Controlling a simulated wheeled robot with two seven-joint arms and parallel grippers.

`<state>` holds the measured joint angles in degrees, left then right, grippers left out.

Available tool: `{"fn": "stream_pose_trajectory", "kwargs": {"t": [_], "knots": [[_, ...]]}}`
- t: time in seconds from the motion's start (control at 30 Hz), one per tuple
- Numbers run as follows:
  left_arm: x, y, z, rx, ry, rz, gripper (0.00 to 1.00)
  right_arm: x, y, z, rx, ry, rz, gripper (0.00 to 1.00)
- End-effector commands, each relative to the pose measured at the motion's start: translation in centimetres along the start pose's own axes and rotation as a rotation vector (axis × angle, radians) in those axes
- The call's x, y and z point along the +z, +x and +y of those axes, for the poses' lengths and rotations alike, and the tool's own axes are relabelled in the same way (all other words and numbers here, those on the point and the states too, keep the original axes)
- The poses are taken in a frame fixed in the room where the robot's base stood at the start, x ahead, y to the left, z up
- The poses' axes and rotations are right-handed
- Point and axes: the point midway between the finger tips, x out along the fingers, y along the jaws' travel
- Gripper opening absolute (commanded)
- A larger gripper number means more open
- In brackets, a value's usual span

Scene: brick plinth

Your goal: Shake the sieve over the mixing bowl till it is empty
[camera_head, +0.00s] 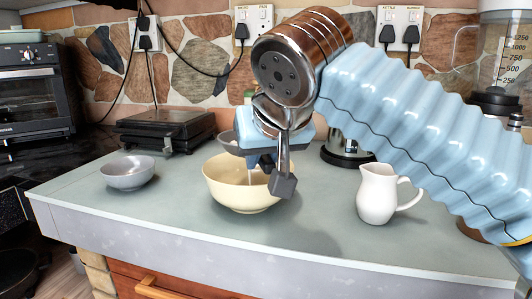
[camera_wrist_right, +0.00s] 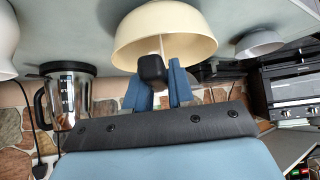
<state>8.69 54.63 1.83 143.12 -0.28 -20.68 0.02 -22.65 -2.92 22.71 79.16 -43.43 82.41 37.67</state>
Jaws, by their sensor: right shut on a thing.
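The cream mixing bowl (camera_head: 240,190) stands on the worktop below my right gripper (camera_head: 262,162). It also shows in the right wrist view (camera_wrist_right: 190,32). A grey rounded piece, apparently the sieve (camera_head: 228,139), shows just left of the gripper above the bowl's back rim; most of it is hidden by the gripper. In the right wrist view my right gripper (camera_wrist_right: 157,92) has a dark block between its blue fingers, which looks like the handle's end. A thin pale streak shows below the gripper, inside the bowl's outline. What the sieve contains is hidden. My left gripper is out of view.
A small grey bowl (camera_head: 128,173) stands left of the mixing bowl, and a white jug (camera_head: 377,196) stands to the right. A black appliance (camera_head: 165,129) is at the back left, and a steel kettle (camera_head: 345,147) is behind the gripper. The front worktop is clear.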

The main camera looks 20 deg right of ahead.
Motion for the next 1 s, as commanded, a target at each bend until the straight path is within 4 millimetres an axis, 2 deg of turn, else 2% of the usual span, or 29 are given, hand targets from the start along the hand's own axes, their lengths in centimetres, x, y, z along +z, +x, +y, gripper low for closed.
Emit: {"fn": "stream_pose_trajectory", "kwargs": {"t": [0.03,0.07,0.27,0.33,0.4,0.43,0.47,0.5,0.53,0.57,0.63,0.7,0.73,0.77,0.97,1.0], "knots": [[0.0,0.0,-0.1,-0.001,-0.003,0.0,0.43,-0.2,-0.1,1.4,0.012,0.017,0.005,0.0],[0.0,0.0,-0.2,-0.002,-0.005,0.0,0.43,-0.1,0.0,-0.5,0.006,0.007,0.002,0.0],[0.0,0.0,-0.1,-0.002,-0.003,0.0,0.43,-0.2,-0.1,-0.3,0.013,0.016,0.005,0.0],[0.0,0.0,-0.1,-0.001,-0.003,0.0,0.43,-0.2,-0.2,2.2,0.017,0.025,0.008,0.0],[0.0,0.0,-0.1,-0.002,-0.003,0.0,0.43,-0.1,-0.1,-0.5,0.009,0.01,0.004,0.0],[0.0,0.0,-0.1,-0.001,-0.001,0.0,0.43,-0.2,-0.2,1.4,0.016,0.023,0.007,0.0],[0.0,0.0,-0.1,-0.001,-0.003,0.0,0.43,-0.2,-0.2,2.0,0.015,0.022,0.006,0.0],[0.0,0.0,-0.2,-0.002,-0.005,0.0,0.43,-0.1,0.0,-0.5,0.006,0.007,0.002,0.0],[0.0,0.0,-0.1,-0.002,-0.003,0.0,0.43,-0.2,-0.1,0.0,0.012,0.015,0.005,0.0],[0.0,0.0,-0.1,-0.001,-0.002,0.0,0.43,-0.2,-0.2,2.0,0.017,0.026,0.009,0.0],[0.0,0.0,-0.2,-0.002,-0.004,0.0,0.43,-0.1,0.0,-0.7,0.007,0.007,0.002,0.0],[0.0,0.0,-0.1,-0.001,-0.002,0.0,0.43,-0.2,-0.2,2.0,0.015,0.022,0.006,0.0],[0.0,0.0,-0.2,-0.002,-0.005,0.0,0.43,-0.2,0.0,0.0,0.008,0.008,0.003,0.0],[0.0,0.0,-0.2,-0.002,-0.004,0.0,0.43,-0.1,0.0,-0.9,0.008,0.008,0.003,0.0],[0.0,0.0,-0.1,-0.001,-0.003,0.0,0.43,-0.2,-0.1,0.0,0.014,0.018,0.005,0.0],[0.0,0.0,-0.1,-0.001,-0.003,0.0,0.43,-0.2,-0.2,2.1,0.017,0.027,0.009,0.0]]}}
